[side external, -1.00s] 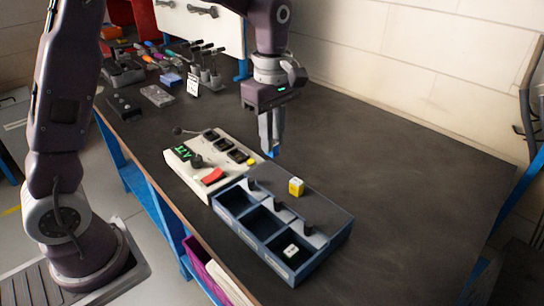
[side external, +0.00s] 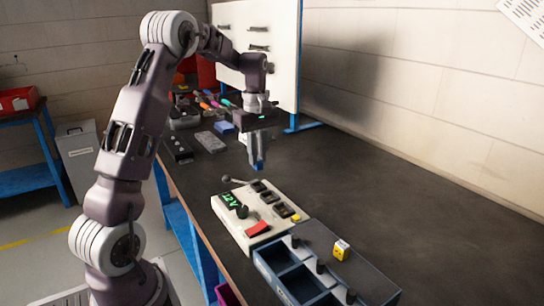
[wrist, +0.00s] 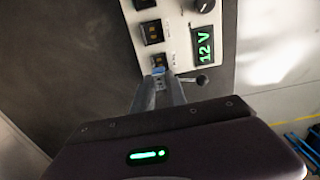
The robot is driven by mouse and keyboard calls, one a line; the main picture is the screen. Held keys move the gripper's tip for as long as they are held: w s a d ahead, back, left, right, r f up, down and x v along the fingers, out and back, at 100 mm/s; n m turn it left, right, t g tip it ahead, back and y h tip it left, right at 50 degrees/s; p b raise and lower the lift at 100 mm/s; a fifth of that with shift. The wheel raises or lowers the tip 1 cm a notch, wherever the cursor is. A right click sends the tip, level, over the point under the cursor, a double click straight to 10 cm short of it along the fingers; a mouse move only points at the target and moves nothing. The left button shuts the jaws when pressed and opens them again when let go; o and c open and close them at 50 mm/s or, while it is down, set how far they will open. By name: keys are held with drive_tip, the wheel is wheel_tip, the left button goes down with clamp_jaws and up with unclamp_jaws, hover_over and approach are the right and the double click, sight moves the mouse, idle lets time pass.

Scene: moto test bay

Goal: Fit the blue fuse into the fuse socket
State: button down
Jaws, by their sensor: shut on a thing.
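My gripper (side external: 257,164) is shut on the blue fuse (side external: 258,168), whose blue end shows at the fingertips. It hangs in the air above the lever end of the white panel (side external: 262,240). In the wrist view the blue fuse (wrist: 159,70) shows between the fingers, in line with the end socket (wrist: 158,60) of a row of black sockets; the gap between them cannot be judged. Further sockets, a middle one (wrist: 152,32) and another (wrist: 144,4), lie along the panel. Which of them is the fuse socket I cannot tell.
The panel carries a lever (wrist: 203,80), a green 12 V display (wrist: 204,44), a knob (side external: 242,212) and a red switch (side external: 258,229). Tools stand behind; the bench's right side is clear.

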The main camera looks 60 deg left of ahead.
sight(258, 169)
drive_tip(key=shift+f, duration=2.45)
drive_tip(key=shift+f, duration=0.6)
drive_tip(key=c, duration=1.3)
unclamp_jaws()
drive_tip(key=shift+r, duration=0.1)
drive_tip(key=shift+r, duration=3.45)
